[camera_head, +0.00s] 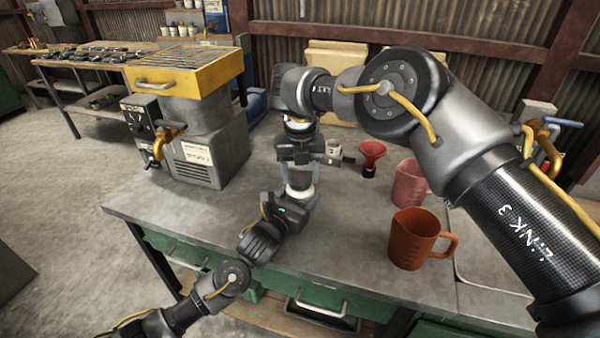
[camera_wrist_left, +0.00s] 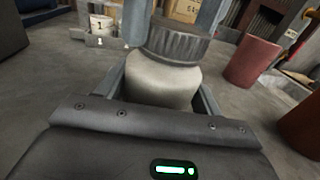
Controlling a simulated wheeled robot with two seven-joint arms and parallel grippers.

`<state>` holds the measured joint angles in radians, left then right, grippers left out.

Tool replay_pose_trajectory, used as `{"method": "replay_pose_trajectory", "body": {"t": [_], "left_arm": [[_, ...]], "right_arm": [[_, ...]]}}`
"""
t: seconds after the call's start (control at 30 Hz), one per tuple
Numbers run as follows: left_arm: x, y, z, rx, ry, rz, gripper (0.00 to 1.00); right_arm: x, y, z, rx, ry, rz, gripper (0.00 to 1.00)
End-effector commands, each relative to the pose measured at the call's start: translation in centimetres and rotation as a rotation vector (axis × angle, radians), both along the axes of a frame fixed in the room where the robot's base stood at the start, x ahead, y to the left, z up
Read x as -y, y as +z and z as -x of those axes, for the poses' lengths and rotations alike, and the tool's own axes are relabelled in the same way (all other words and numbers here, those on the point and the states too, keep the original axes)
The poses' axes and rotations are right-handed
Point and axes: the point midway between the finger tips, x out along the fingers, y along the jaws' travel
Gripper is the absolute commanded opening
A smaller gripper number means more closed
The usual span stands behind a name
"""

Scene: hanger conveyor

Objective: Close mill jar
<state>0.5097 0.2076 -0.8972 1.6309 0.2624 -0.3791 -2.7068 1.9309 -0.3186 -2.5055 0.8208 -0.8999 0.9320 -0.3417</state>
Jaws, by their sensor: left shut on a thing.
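The mill jar, a pale grey-white round vessel (camera_head: 299,186), stands upright over the bench. In the left wrist view the jar body (camera_wrist_left: 163,80) sits between my left fingers. My left gripper (camera_head: 300,192) is shut on it. A dark ribbed lid (camera_wrist_left: 178,44) sits at the jar's top. My right gripper (camera_head: 298,158) points straight down from above. In the left wrist view its two fingers (camera_wrist_left: 172,18) flank the lid's upper part. I cannot tell whether they touch it.
Right of the jar on the grey bench (camera_head: 345,235) are a red funnel (camera_head: 371,155), a pink jug (camera_head: 409,184) and an orange jug (camera_head: 407,240). A yellow-topped machine (camera_head: 190,100) stands left. The bench front is clear.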

Motion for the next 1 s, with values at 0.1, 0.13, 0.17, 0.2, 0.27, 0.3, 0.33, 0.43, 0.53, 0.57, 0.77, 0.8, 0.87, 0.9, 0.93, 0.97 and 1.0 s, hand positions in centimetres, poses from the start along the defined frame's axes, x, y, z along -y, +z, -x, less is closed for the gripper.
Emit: {"method": "replay_pose_trajectory", "body": {"t": [0.1, 0.13, 0.17, 0.2, 0.27, 0.3, 0.33, 0.43, 0.53, 0.57, 0.77, 0.8, 0.87, 0.9, 0.93, 0.97, 1.0], "left_arm": [[-0.02, 0.01, -0.02, 0.000, 0.001, 0.000, 0.03], [-0.02, 0.01, -0.02, 0.000, 0.001, 0.000, 0.03], [-0.02, 0.01, -0.02, 0.000, 0.001, 0.000, 0.03], [-0.02, 0.01, -0.02, 0.000, 0.001, 0.000, 0.03], [-0.02, 0.01, -0.02, 0.000, 0.001, 0.000, 0.03], [-0.02, 0.01, -0.02, 0.000, 0.001, 0.000, 0.03], [-0.02, 0.01, -0.02, 0.000, 0.001, 0.000, 0.03], [-0.02, 0.02, -0.02, 0.000, 0.001, 0.000, 0.03], [-0.02, 0.02, -0.02, 0.000, 0.001, 0.000, 0.03], [-0.02, 0.02, -0.02, 0.000, 0.001, 0.000, 0.03], [-0.02, 0.02, -0.02, 0.000, 0.001, 0.000, 0.03], [-0.02, 0.02, -0.02, 0.000, 0.001, 0.000, 0.03], [-0.02, 0.02, -0.02, 0.000, 0.001, 0.000, 0.03], [-0.02, 0.02, -0.02, 0.000, 0.001, 0.000, 0.03], [-0.02, 0.03, -0.02, 0.000, 0.001, 0.000, 0.03], [-0.02, 0.03, -0.02, 0.000, 0.001, 0.000, 0.03], [-0.02, 0.03, -0.02, 0.000, 0.001, 0.000, 0.03]], "right_arm": [[0.00, 0.02, 0.00, 0.000, 0.000, 0.000, 0.39], [-0.01, 0.02, 0.00, 0.000, 0.000, 0.000, 0.35], [-0.01, 0.02, 0.00, 0.000, 0.000, 0.000, 0.31], [-0.01, 0.02, 0.00, 0.000, 0.000, 0.000, 0.26], [-0.02, 0.03, 0.00, 0.000, -0.003, 0.000, 0.24], [-0.01, 0.03, 0.00, 0.000, -0.005, 0.000, 0.24], [-0.01, 0.03, 0.00, 0.000, -0.005, 0.000, 0.24], [-0.01, 0.03, 0.00, 0.000, -0.005, 0.000, 0.53], [-0.02, 0.03, 0.00, 0.000, -0.005, 0.000, 0.66], [-0.02, 0.03, 0.00, 0.000, -0.005, 0.000, 0.70], [-0.02, 0.03, 0.00, 0.000, -0.005, 0.000, 0.77], [-0.02, 0.03, 0.00, 0.000, -0.005, 0.000, 0.77], [-0.02, 0.06, 0.00, 0.000, -0.005, 0.000, 0.77], [-0.01, 0.17, -0.01, 0.001, -0.005, 0.000, 0.77], [-0.01, 0.32, -0.02, 0.001, -0.005, 0.000, 0.77], [-0.01, 0.54, -0.03, 0.002, -0.005, 0.001, 0.77], [-0.02, 0.97, -0.04, 0.002, -0.005, 0.001, 0.77]]}}
